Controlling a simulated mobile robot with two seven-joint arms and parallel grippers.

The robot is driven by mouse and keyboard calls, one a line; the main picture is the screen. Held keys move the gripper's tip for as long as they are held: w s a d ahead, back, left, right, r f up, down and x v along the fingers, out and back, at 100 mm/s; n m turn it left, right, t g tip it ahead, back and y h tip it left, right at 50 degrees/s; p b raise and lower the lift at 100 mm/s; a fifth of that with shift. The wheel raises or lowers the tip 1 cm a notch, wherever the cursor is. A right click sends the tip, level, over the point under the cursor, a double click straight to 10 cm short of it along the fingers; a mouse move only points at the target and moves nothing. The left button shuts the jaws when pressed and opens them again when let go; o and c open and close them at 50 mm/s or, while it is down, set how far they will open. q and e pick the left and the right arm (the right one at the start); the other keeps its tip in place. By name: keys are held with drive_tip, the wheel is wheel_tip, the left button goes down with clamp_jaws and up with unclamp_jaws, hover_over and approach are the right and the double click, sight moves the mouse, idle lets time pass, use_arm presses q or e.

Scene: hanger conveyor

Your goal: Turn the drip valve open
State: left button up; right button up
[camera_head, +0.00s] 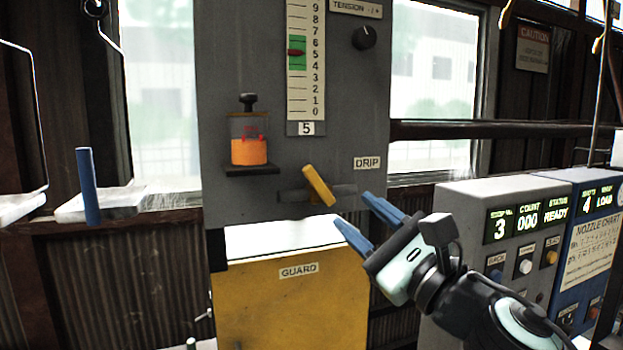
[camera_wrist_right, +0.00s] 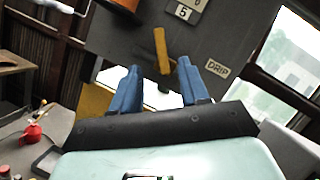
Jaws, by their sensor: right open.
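The drip valve has a yellow lever handle (camera_head: 319,186) on a dark horizontal pipe (camera_head: 293,196), on the grey panel left of and below the DRIP label (camera_head: 367,163). The handle is tilted, its top leaning left. In the right wrist view the yellow handle (camera_wrist_right: 162,50) shows ahead of and between the fingertips. My right gripper (camera_head: 360,213) is open and empty, with blue fingers, just below and right of the handle. It looks apart from the handle. A blue finger-like piece (camera_head: 88,187) at the far left appears to be part of my left gripper; its jaw state cannot be seen.
An orange-filled oil cup (camera_head: 249,150) sits above and left of the valve. A yellow guard (camera_head: 290,305) is below it. A grey control box (camera_head: 483,240) and a blue nozzle-chart box (camera_head: 590,240) stand at the right. Wire hangers (camera_head: 45,140) hang at the left.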

sight(315, 179)
drive_tip(key=p+x, duration=0.4)
drive_tip(key=x, duration=0.7)
drive_tip(key=shift+w+r, duration=0.15)
drive_tip(key=shift+w, duration=0.05)
drive_tip(key=shift+w+a+r+p, duration=0.1)
drive_tip(key=shift+w+a+p, duration=0.3)
drive_tip(key=shift+w+p, duration=0.1)
use_arm(q)
drive_tip(key=w+r, duration=0.3)
drive_tip(key=r, duration=0.3)
drive_tip(key=shift+w+r, duration=0.15)
drive_tip(key=shift+w, duration=0.25)
